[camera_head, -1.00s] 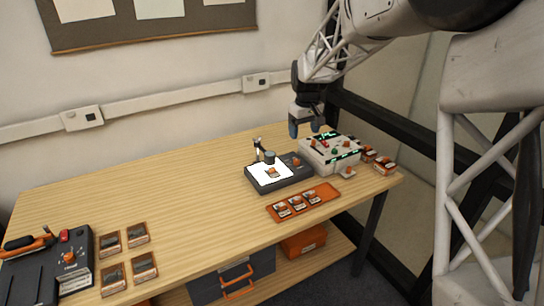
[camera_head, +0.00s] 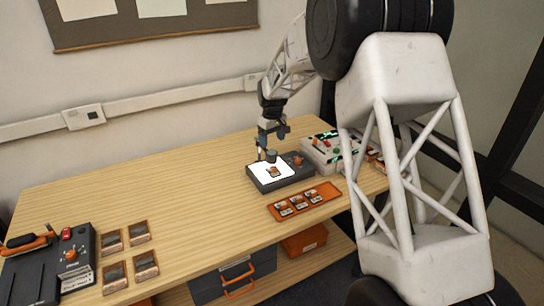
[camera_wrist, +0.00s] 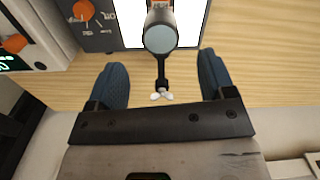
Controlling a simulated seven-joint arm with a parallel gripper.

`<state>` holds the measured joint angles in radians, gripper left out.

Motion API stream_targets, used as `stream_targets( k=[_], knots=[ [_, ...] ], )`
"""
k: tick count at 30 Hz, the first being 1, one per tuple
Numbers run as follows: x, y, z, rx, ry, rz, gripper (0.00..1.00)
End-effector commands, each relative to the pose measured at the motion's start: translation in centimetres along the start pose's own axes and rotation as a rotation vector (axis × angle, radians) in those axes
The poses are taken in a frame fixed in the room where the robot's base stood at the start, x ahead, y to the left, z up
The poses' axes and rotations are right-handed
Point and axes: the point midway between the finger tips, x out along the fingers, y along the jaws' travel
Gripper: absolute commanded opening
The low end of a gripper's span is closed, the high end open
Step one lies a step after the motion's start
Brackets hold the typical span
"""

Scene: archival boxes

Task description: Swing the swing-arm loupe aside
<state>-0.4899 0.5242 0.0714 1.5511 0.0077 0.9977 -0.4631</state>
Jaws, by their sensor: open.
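The swing-arm loupe (camera_wrist: 161,39) has a round grey lens on a thin dark arm with a small pale knob at its base. In the head view the loupe (camera_head: 270,156) sits over the lit white panel of the dark light box (camera_head: 264,185). My gripper (camera_head: 272,142) is at the back edge of that box, just behind the lens. In the wrist view my gripper (camera_wrist: 162,78) is open, with one blue finger on each side of the loupe's arm. Both fingers show a gap to the arm. An orange-framed slide (camera_head: 273,172) lies on the lit panel.
An orange tray (camera_head: 330,188) with several slides lies in front of the light box. A pale box with buttons (camera_head: 318,152) stands close on the right. A dark device (camera_head: 45,275) and several slides are at the far left. The middle-left tabletop (camera_head: 170,190) is clear.

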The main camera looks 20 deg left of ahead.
Motion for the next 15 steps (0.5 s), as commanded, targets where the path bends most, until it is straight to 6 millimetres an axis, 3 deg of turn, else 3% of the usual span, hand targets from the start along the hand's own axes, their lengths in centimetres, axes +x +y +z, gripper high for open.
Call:
stream_targets(
  k=[8, 15],
  knots=[
    [0.3, 0.0, 0.0, 0.000, -0.001, 0.000, 0.76],
    [2.0, 0.0, 0.1, 0.000, -0.002, -0.001, 0.76]
  ],
)
